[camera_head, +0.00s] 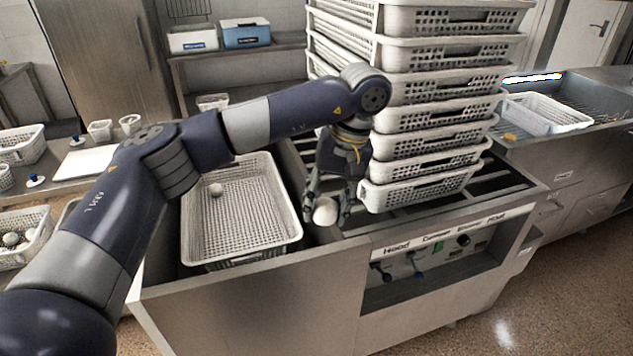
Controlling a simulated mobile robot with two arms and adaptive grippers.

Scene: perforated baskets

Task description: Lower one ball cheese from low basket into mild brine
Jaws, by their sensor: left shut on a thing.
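My left gripper (327,216) points down and is shut on a white ball cheese (325,210). It holds the ball near the front of the steel tank unit (255,308), to the right of a white perforated basket (296,232) set in the unit's left bay. Another white ball (216,189) lies in that basket. A lower basket (44,232) at the left edge holds several white balls. The brine surface cannot be made out. My right gripper is not in view.
A tall stack of white perforated baskets (430,144) stands close right of my gripper, on dark slats. A panel with labels and knobs (430,262) is on the unit's front. A counter with cups (100,131) is at left. A sink with a white basket (560,112) is at right.

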